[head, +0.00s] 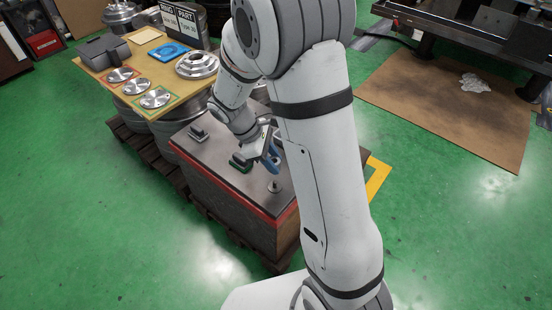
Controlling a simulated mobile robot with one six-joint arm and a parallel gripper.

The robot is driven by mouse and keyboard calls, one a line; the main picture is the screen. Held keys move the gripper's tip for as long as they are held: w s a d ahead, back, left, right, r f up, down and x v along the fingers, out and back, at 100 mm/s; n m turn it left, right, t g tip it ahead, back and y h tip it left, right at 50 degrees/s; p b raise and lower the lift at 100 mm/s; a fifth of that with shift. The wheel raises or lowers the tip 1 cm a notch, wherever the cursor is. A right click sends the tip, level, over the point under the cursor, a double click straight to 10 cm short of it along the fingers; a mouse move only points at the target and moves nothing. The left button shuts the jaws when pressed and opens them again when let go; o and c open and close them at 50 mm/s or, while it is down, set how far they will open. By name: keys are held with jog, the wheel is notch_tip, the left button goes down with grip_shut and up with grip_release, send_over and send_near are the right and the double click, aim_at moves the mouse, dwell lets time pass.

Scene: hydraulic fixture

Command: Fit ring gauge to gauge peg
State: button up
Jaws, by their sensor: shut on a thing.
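My gripper (262,157) is over the dark top of the crate-like stand (213,155), partly hidden by my own arm. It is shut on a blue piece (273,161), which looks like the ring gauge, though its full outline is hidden. A small metal peg on a round base (275,186) stands upright on the stand near its front right corner; it looks like the gauge peg. The blue piece shows just above the peg in the picture, apart from it. Its height over the top cannot be told.
A dark green piece (241,163) is left of my gripper. A small grey block fixture (198,132) is at the stand's back left. A wooden table (133,63) holds metal discs, a blue square and a stepped metal part (197,65). Green floor is free in front.

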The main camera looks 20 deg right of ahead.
jog(key=shift+d+r, duration=0.1)
jog(key=shift+f+b, duration=1.2)
jog(key=shift+f, duration=1.2)
jog(key=shift+f+b, duration=0.95)
jog(key=shift+f, duration=1)
jog(key=o, duration=1)
jog(key=shift+o, duration=0.2)
jog(key=p+v, duration=0.3)
jog(key=v, duration=0.5)
jog(key=s+d+r+m+t+y+p, duration=0.1)
jog(key=s+r+m+p, duration=0.3)
jog(key=r+p, duration=0.3)
jog(key=s+d+r+m+t+y+p, duration=0.2)
jog(key=s+r+m+p, duration=0.2)
jog(key=r, duration=1.4)
jog(key=s+d+r+m+t+y+p, duration=0.2)
jog(key=s+r+m+p, duration=0.3)
jog(key=s+r+p, duration=0.3)
jog(key=w+p+v, duration=0.1)
jog(key=p+v, duration=0.2)
jog(key=v, duration=0.1)
jog(key=shift+d+r, duration=0.15)
jog(key=shift+r, duration=0.05)
